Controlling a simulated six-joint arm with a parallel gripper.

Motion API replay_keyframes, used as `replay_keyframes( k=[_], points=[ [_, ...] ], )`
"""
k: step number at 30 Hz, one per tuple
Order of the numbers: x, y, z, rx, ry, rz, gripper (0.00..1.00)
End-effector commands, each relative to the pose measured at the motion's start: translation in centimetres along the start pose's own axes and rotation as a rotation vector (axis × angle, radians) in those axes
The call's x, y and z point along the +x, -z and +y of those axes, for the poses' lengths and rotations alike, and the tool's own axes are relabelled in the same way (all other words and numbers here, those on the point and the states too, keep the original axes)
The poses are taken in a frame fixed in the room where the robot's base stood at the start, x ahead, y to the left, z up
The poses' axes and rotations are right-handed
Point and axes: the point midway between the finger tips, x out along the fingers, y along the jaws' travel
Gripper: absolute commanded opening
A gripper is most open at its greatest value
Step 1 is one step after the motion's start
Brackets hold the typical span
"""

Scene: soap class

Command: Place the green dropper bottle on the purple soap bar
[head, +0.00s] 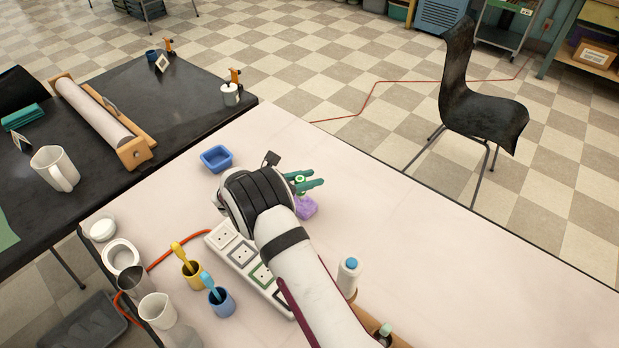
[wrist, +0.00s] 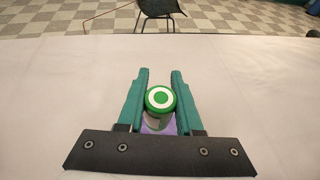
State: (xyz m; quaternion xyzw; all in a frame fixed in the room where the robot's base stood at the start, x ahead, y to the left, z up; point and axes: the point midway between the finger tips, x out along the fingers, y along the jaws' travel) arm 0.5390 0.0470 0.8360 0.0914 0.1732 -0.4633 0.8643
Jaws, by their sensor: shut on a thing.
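My gripper (head: 306,184) has teal fingers and is shut on the green dropper bottle (head: 300,178). In the wrist view the bottle's round green-and-white top (wrist: 161,98) sits between the fingers (wrist: 161,80). The purple soap bar (head: 306,208) lies on the pale table, just below the fingers in the head view. In the wrist view, purple (wrist: 152,127) shows under the bottle top, between the fingers. The bottle's lower end is hidden, so I cannot tell whether it touches the soap.
Yellow (head: 192,272) and blue (head: 221,302) cups are at the front left. A white bottle with a blue top (head: 348,273) stands right of my arm. The table's right side is clear.

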Motion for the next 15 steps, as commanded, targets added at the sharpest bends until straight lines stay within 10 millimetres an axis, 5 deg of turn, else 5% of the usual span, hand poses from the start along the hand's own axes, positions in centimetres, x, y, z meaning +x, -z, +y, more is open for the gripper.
replay_keyframes(
  k=[4,5,9,15],
  points=[
    [0.12,0.23,-0.02,0.000,0.000,0.000,0.00],
    [0.13,0.28,-0.02,0.000,0.000,0.000,0.36],
    [0.12,0.24,-0.02,0.000,0.000,0.000,0.61],
    [0.12,0.23,-0.03,0.000,0.000,0.000,0.64]
  ],
)
